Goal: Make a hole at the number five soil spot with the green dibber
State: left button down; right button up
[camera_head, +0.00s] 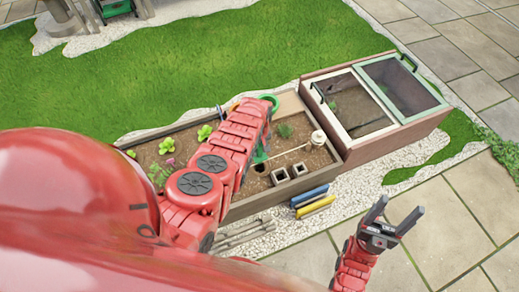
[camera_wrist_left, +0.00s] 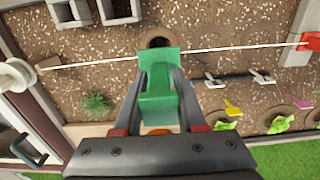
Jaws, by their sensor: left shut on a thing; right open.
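In the left wrist view, my left gripper (camera_wrist_left: 158,77) is shut on the green dibber (camera_wrist_left: 157,103), over the soil of the planter bed. The dibber also shows as a small green piece beside my left arm in the head view (camera_head: 260,153). A dark round hole (camera_wrist_left: 158,43) lies in the soil just beyond the dibber, close to a taut white string. The dibber's tip is hidden, so I cannot tell whether it touches the soil. No number five is readable. My right gripper (camera_head: 390,216) is open and empty above the paving.
The wooden planter (camera_head: 240,205) holds seedlings, a white string (camera_wrist_left: 220,47) and two square pots (camera_head: 290,171). A cold frame (camera_head: 375,95) adjoins it at right. Blue and yellow tools (camera_head: 312,201) lie on gravel in front. Small markers (camera_wrist_left: 233,108) and shallow soil spots show in the wrist view.

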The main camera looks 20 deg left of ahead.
pick_arm(q)
jog(key=shift+r+p, duration=2.05)
jog(key=shift+r, duration=0.25)
jog(key=shift+f, duration=0.1)
jog(key=w+d+r+m, duration=0.1)
jog(key=w+d+r, duration=0.2)
jog(key=r, duration=0.3)
jog(key=shift+w+d+r, duration=0.35)
jog(key=shift+w+d, duration=0.05)
jog(key=shift+w, duration=0.15)
